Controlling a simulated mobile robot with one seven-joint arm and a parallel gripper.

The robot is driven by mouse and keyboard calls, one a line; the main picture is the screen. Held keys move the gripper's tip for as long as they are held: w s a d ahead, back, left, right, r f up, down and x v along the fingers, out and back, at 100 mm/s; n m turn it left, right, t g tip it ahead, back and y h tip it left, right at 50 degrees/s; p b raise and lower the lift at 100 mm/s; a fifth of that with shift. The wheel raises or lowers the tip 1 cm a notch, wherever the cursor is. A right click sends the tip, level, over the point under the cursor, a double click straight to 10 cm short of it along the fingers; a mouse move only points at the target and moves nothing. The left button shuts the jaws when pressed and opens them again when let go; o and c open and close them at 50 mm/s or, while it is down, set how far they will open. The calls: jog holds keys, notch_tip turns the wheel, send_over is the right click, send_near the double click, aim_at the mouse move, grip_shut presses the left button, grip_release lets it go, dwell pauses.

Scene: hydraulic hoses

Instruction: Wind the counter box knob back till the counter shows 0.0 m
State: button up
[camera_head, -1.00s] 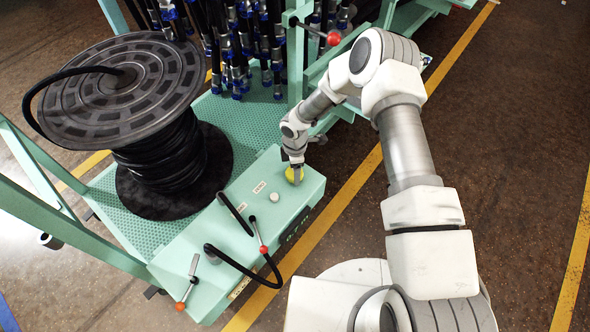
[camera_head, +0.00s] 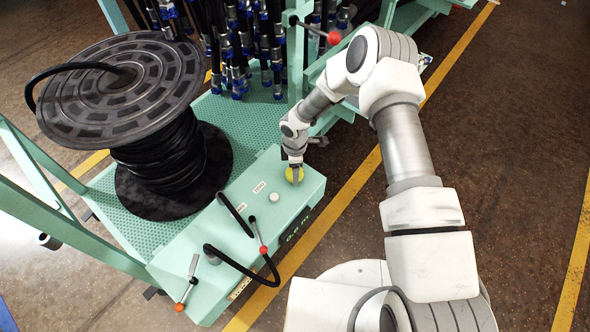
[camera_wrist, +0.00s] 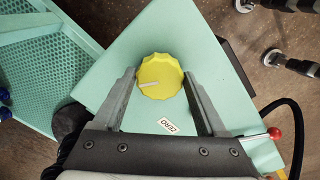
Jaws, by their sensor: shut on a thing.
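The yellow scalloped knob (camera_head: 294,174) sits on the top right end of the green counter box (camera_head: 235,222). In the wrist view the knob (camera_wrist: 160,72) has a white pointer mark that points left and slightly down. My gripper (camera_head: 295,171) reaches down over the knob. In the wrist view my gripper (camera_wrist: 159,76) has one finger on each side of the knob, shut on it. A ZERO label (camera_wrist: 168,126) lies beside the knob. The counter window (camera_head: 294,228) is on the box's front side; its digits are too small to read surely.
A large black hose reel (camera_head: 122,92) stands on the green perforated deck behind the box. A white button (camera_head: 274,197), a red-tipped lever (camera_head: 263,249), an orange-tipped lever (camera_head: 180,306) and a black hose (camera_head: 232,262) are left of the knob. Several hanging hoses (camera_head: 240,40) stand behind.

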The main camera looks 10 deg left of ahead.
jog(key=shift+a+m+b, duration=0.2)
jog(key=shift+m+b, duration=0.3)
jog(key=shift+m, duration=0.65)
jog(key=shift+a+m+b, duration=0.15)
jog(key=shift+m+b, duration=0.3)
jog(key=shift+m, duration=0.7)
dwell(2.0)
jog(key=shift+m+b, duration=0.7)
jog(key=shift+m, duration=1.4)
dwell(1.6)
